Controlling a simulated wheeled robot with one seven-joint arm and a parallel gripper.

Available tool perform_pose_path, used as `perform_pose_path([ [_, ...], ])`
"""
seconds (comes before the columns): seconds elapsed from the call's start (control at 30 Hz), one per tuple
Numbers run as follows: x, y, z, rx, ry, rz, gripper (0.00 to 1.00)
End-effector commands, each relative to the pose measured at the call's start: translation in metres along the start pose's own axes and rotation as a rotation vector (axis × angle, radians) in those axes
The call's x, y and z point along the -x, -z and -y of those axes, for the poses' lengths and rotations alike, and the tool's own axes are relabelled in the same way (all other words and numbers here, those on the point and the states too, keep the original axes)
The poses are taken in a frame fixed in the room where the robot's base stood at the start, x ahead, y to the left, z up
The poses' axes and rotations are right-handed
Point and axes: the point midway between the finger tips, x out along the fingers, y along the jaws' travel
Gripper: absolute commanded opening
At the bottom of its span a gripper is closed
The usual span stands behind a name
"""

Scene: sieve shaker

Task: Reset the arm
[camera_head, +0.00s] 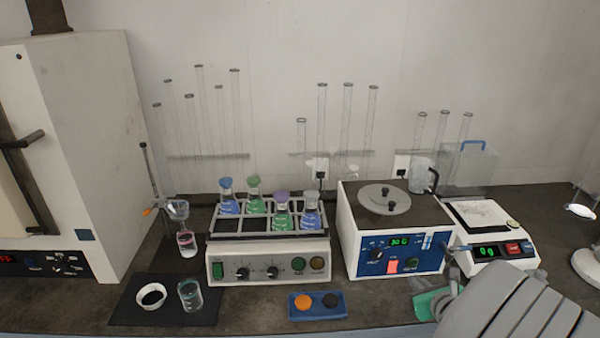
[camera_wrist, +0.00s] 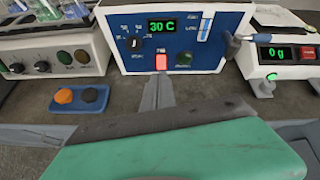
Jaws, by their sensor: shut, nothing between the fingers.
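My gripper (camera_wrist: 158,84) shows in the wrist view as a narrow grey pair of fingertips, closed together and empty. In that picture they lie just below the lit red switch (camera_wrist: 161,62) of a white box with a blue panel (camera_wrist: 190,30); I cannot tell whether they touch it. In the head view my arm comes in from the lower right, and its grey and green end is in front of the balance and the right side of the blue-panelled box (camera_head: 400,262). The fingertips are hard to make out there. The box's display reads 30 C.
A white balance (camera_head: 490,222) stands right of the box. A shaker (camera_head: 268,258) with several stoppered flasks stands left. A blue tray (camera_head: 318,305) holds an orange and a black stopper. A black mat (camera_head: 200,312) holds a dish and a beaker. A large white oven (camera_head: 75,150) is far left.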

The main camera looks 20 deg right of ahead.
Motion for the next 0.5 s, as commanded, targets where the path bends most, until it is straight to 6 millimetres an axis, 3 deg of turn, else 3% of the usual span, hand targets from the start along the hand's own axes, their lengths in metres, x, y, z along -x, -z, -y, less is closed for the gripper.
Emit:
perform_pose_path([
  [0.07, 0.000, 0.009, -0.012, 0.232, -0.053, -0.028, 0.00],
  [0.2, 0.009, 0.060, -0.039, 0.746, -0.241, -0.143, 0.00],
  [0.3, 0.025, 0.102, -0.058, 1.020, -0.410, -0.201, 0.00],
  [0.5, 0.069, 0.155, -0.076, 1.393, -0.719, -0.236, 0.00],
])
